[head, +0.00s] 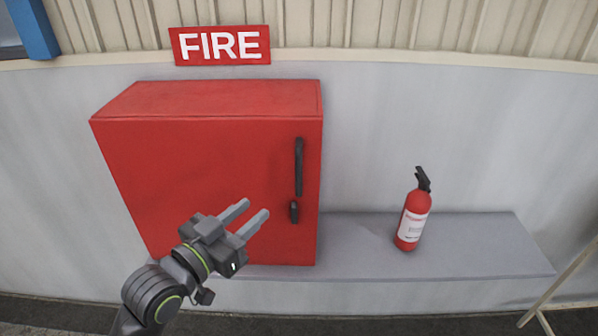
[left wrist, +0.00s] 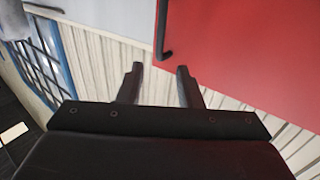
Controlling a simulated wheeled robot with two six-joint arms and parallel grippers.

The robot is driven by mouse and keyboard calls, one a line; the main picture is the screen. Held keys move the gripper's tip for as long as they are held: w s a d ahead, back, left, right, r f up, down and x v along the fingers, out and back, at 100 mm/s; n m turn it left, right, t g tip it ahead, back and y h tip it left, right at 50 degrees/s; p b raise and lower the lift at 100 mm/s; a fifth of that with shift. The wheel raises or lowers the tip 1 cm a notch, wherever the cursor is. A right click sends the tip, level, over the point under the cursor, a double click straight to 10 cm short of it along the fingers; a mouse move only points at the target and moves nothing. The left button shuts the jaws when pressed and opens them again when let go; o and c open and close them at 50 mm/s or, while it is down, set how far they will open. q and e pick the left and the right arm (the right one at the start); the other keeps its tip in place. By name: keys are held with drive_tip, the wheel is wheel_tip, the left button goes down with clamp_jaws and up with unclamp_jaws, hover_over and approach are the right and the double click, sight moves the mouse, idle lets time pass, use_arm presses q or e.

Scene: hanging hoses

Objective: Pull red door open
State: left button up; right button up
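The red cabinet door (head: 215,185) is shut, on a red box fixed to the wall. Its black vertical handle (head: 299,167) is near the door's right edge, with a small black latch (head: 294,212) below it. My left gripper (head: 252,214) is open and empty in front of the door, to the left of the latch and lower than the handle. In the left wrist view the two fingers (left wrist: 158,80) are apart with nothing between them; the red door (left wrist: 245,50) and part of a black handle (left wrist: 162,40) show beyond. My right gripper is not in view.
A red fire extinguisher (head: 412,212) stands on a grey ledge (head: 475,245) to the right of the cabinet. A red FIRE sign (head: 220,45) is on the wall above. A thin pole (head: 562,282) is at the lower right. The wall between cabinet and extinguisher is clear.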

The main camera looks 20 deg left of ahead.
sight(297, 173)
use_arm(q)
drive_tip(key=p+x, duration=0.2)
drive_tip(key=x, duration=1.2)
drive_tip(key=shift+w+p, duration=0.3)
drive_tip(key=shift+w, duration=0.05)
drive_tip(key=shift+x, duration=0.8)
drive_tip(key=shift+f, duration=0.1)
drive_tip(key=c, duration=0.6)
clamp_jaws()
